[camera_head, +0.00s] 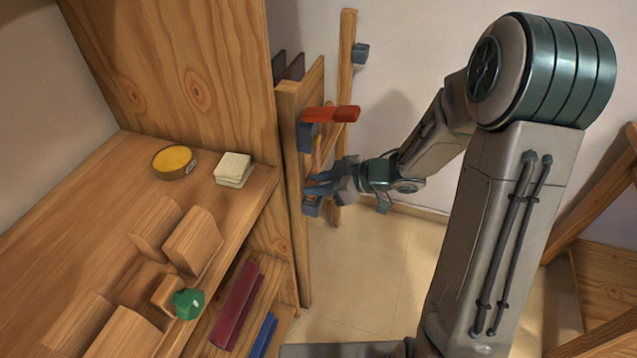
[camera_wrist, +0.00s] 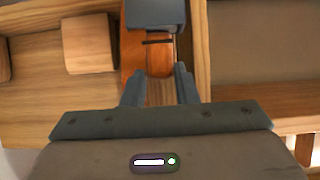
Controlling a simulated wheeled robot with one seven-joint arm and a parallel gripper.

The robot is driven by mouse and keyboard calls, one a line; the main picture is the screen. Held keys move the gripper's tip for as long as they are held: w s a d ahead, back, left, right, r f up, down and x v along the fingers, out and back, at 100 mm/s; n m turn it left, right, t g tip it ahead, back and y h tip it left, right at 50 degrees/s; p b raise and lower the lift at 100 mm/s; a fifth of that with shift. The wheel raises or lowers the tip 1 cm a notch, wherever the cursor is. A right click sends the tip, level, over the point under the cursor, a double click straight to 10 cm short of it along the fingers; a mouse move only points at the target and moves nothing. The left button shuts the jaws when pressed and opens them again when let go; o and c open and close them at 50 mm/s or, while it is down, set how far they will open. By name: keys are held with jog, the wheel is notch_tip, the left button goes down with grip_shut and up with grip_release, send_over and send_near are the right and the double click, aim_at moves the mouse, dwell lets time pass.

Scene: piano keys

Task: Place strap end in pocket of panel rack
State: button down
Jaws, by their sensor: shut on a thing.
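The panel rack (camera_head: 290,120) is an upright wooden frame beside the shelf unit, with dark blue-grey pockets on it. My gripper (camera_head: 322,184) is at the rack's lower part, close to a blue-grey pocket (camera_head: 312,206). In the wrist view my gripper (camera_wrist: 160,82) has its two fingers on either side of a brownish strap end (camera_wrist: 159,92) and is shut on it. A blue-grey pocket (camera_wrist: 155,14) lies just beyond the fingertips. An orange-red strip (camera_wrist: 132,55) shows beside it. Whether the strap end is inside a pocket cannot be told.
A red-orange bar (camera_head: 332,114) sticks out from the rack above my gripper. The shelf top holds a yellow round tin (camera_head: 174,161), a pale block stack (camera_head: 233,168), wooden blocks (camera_head: 192,240) and a green object (camera_head: 188,303). Floor is clear below my gripper.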

jog(key=c, duration=1.1)
grip_release()
jog(key=shift+f, duration=0.15)
jog(key=shift+c, duration=0.2)
